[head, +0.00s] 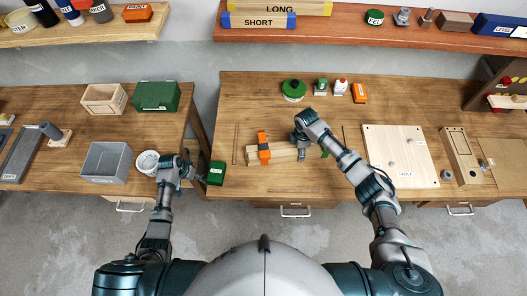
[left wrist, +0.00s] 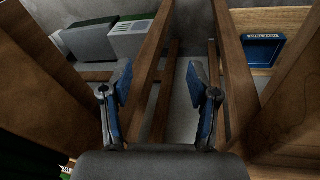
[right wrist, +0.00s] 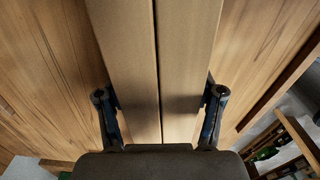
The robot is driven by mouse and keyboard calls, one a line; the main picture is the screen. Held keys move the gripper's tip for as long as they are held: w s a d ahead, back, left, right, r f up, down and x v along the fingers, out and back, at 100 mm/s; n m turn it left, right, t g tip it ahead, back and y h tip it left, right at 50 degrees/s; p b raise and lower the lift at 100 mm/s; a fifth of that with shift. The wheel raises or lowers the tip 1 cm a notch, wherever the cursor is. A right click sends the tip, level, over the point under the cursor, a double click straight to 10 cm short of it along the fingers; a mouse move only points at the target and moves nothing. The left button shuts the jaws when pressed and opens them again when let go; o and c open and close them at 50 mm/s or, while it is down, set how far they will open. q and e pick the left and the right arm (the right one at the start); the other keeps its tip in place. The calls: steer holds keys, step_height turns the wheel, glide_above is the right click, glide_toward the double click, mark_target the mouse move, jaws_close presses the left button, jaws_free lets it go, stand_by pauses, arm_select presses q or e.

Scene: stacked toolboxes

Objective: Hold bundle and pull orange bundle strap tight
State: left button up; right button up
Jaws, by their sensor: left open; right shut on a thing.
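The bundle (head: 282,154) is a pale wooden block of planks lying on the middle bench. An orange strap (head: 264,148) wraps around its left part, with a raised orange piece on top. My right gripper (head: 302,150) is shut on the bundle's right part. In the right wrist view, two planks side by side (right wrist: 180,60) lie between the fingers (right wrist: 160,105). My left gripper (head: 192,172) is open and empty, left of the bundle by the middle bench's left edge, apart from the strap. The left wrist view shows its fingers (left wrist: 158,90) spread with nothing between them.
A white bowl (head: 147,162) and a grey bin (head: 104,162) are on the left bench. A pale board (head: 400,150) lies right of my right arm. A thin stick (head: 236,145) lies left of the strap.

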arm_select(q)
steer(key=w+r+m, duration=0.2)
steer(key=w+r, duration=0.4)
steer(key=r, duration=0.3)
step_height(320, 180, up, 19)
steer(key=m+g+h, duration=0.1)
steer(key=m+h, duration=0.1)
steer(key=m, duration=1)
glide_above(264, 154)
steer(key=a, duration=0.5)
steer(key=x, duration=1.1)
steer(key=shift+s+d+r, duration=0.1)
steer(key=shift+s+d, duration=0.15)
steer(key=shift+s, duration=0.05)
steer(key=shift+d+f, duration=0.1)
steer(key=shift+f, duration=0.25)
